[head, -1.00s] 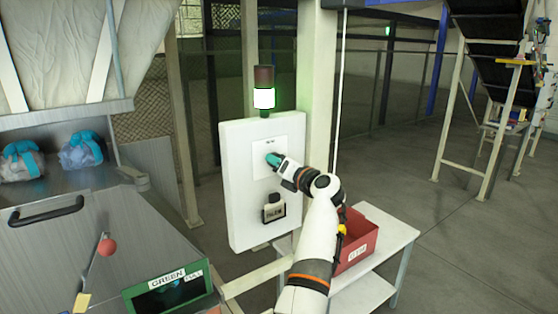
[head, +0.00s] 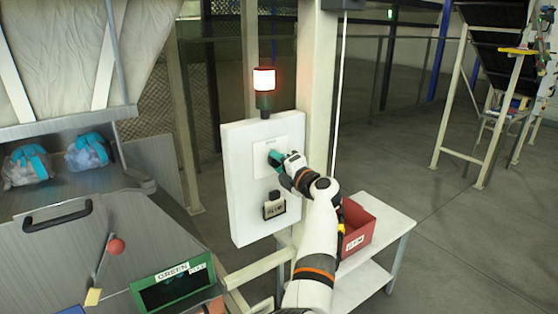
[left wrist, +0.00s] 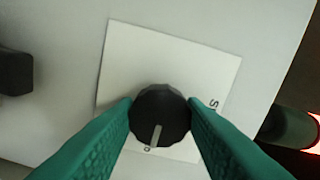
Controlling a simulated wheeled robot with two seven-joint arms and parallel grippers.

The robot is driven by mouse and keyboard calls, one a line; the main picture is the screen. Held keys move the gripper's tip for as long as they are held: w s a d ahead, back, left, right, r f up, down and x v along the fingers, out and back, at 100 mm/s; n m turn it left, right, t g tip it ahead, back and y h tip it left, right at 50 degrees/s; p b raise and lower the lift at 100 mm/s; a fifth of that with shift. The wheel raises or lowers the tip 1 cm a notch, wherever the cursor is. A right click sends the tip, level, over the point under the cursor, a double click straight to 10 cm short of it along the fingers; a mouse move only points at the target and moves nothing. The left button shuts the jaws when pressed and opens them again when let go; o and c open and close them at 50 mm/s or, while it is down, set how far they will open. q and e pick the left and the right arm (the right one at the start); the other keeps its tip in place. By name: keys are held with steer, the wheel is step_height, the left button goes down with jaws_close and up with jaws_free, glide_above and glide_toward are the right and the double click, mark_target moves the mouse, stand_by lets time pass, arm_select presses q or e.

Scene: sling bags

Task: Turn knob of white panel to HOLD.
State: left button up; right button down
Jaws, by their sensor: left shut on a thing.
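The white panel (head: 262,215) stands upright on a post in the middle of the head view. It bears a white label plate (head: 285,130) whose print is too small to read. My left gripper (head: 276,158), with green fingers, reaches the plate and is shut on the dark round knob (left wrist: 160,115). In the left wrist view a finger presses each side of the knob. Its pale pointer line points to the picture's bottom, near a partly hidden letter. Other letters show at the plate's right edge. In the head view the gripper hides the knob. My right gripper is out of view.
A signal lamp (head: 264,85) on the panel's top glows red. A red bin (head: 358,230) stands on a white table (head: 385,238) to the right. A grey machine with bagged items (head: 88,152) is at left.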

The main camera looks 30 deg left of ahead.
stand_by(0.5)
arm_select(q)
steer(key=o, duration=1)
